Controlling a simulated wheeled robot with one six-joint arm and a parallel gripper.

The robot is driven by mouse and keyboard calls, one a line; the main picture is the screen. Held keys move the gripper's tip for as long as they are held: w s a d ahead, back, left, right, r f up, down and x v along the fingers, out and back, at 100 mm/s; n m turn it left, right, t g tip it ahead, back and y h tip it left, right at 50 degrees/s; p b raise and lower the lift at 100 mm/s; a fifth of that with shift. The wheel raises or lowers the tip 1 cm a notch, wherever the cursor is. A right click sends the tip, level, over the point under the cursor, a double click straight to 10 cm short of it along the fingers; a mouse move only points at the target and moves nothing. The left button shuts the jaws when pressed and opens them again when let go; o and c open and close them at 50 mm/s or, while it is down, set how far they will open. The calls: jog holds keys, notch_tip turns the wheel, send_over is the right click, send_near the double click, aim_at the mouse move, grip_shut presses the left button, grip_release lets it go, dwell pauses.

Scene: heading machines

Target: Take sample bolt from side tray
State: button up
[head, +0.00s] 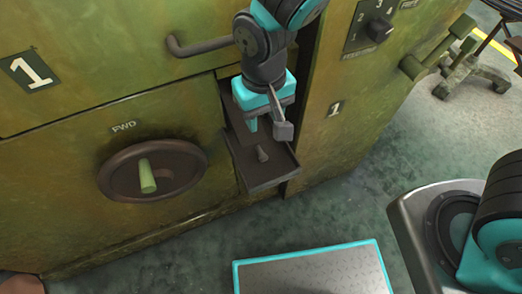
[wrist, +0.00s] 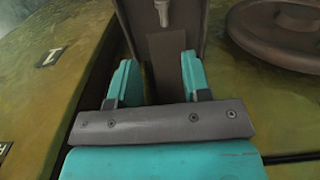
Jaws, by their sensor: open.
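The side tray (head: 270,178) is a dark, narrow tray sticking out from the green machine, and it also shows in the wrist view (wrist: 188,28). The sample bolt (head: 262,154) is a small grey bolt on the tray floor, toward its outer end. In the wrist view the bolt (wrist: 163,12) is at the top edge, partly cut off, beyond the fingertips. My gripper (head: 266,127) has teal fingers and is over the tray, short of the bolt on the machine side. In the wrist view my gripper (wrist: 158,75) is open, with nothing between its fingers.
A dark handwheel (head: 153,170) with a light green handle is left of the tray. A curved grey handle (head: 200,45) sticks out above it. The machine face (head: 330,140) stands close on the tray's right. Open floor (head: 350,205) lies in front.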

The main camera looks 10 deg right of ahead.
jog(key=b, duration=0.2)
send_over(262, 152)
jog(key=f, duration=0.6)
jog(key=shift+w+f, duration=0.25)
jog(key=shift+w, duration=0.05)
jog(key=f, duration=0.1)
jog(key=f+b, duration=0.1)
jog(key=f, duration=0.3)
jog(key=shift+s+f, duration=0.15)
jog(key=shift+s, duration=0.25)
grip_shut()
